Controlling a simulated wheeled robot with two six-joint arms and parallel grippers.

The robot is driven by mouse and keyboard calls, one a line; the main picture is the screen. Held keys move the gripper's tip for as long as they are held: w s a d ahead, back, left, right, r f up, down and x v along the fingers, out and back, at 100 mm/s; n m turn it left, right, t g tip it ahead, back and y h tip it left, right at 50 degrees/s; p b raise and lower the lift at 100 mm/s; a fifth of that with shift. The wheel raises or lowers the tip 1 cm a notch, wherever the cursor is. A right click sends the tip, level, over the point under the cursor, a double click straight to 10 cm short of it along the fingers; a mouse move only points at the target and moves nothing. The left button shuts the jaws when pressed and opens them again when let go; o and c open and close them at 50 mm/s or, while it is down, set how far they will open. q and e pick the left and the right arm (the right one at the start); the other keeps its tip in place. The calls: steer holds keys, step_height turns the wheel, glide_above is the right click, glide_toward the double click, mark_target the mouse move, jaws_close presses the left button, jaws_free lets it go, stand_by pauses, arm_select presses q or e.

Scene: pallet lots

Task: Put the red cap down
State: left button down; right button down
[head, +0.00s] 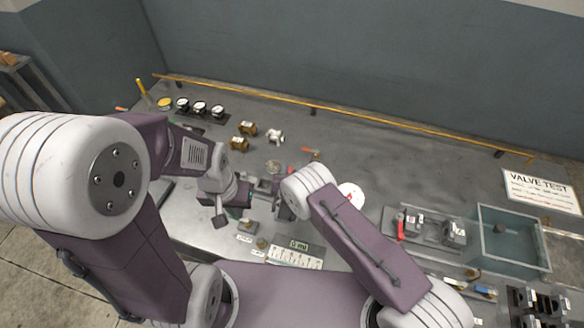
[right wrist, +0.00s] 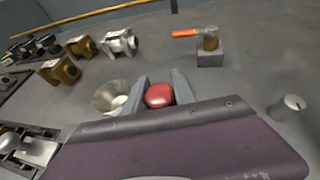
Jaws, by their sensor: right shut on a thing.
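The red cap (right wrist: 159,96) sits between the two grey fingers of my right gripper (right wrist: 161,90) in the right wrist view. The gripper is shut on it. Whether the cap touches anything below is hidden. In the head view my right gripper (head: 283,207) is over the near middle of the bench, and I cannot make out the cap there. My left gripper (head: 222,214) is to its left, over the near edge of the bench. Its fingers are too unclear to tell open from shut.
A metal bowl (right wrist: 112,97) is just left of the right gripper. An orange-handled valve on a block (right wrist: 210,50) stands behind it, and a grey cylinder (right wrist: 288,107) to the right. Brass and white valves are back left. A clear tank (head: 512,240) is at the right.

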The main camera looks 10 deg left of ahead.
steer(key=shift+f, duration=0.15)
steer(key=c, duration=1.3)
jaws_free()
